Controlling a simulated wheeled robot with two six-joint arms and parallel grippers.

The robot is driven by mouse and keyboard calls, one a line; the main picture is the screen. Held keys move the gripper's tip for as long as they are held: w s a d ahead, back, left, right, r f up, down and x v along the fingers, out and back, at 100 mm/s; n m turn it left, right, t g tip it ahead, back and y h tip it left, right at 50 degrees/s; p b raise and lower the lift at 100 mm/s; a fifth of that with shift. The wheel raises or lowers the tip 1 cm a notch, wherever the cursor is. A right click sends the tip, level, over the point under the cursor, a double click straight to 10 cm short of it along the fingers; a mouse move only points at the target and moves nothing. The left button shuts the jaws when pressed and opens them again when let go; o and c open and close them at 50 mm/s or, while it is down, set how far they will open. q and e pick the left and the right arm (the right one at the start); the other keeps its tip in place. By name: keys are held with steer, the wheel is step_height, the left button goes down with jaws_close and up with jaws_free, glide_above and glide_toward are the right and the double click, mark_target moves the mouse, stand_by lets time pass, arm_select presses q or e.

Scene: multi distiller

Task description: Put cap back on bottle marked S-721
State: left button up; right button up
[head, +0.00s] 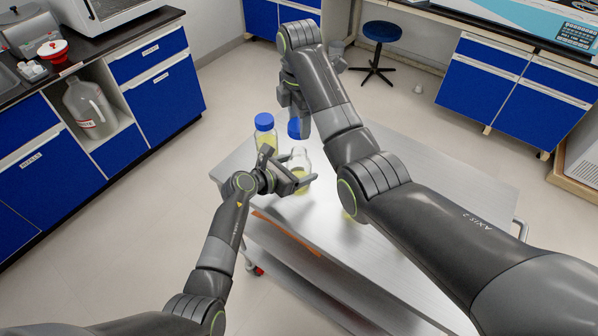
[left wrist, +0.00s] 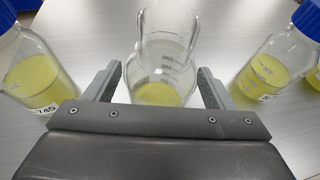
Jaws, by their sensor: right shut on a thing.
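An uncapped clear glass bottle (head: 300,160) with yellow liquid stands upright on the metal cart. In the left wrist view this open bottle (left wrist: 163,88) is between the two fingers of my left gripper (left wrist: 160,85), with small gaps at the sides. My left gripper (head: 290,180) is open around it. My right gripper (head: 294,112) points down and is shut on a blue cap (head: 294,129), held just above the open bottle. I cannot read a marking on the open bottle.
A blue-capped bottle (head: 265,135) stands left of the open one. In the left wrist view, a bottle ending in 745 (left wrist: 35,75) is at left and another capped bottle (left wrist: 268,65) at right. The cart top (head: 400,150) is bare at right; my right arm hides part.

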arm_select(q)
steer(key=c, duration=1.1)
steer(key=shift+c, duration=0.2)
arm_select(e)
glide_above(299, 150)
steer(key=shift+s+f, duration=0.1)
steer(key=shift+f, duration=2.35)
steer(key=shift+f, duration=0.9)
steer(key=shift+f, duration=0.55)
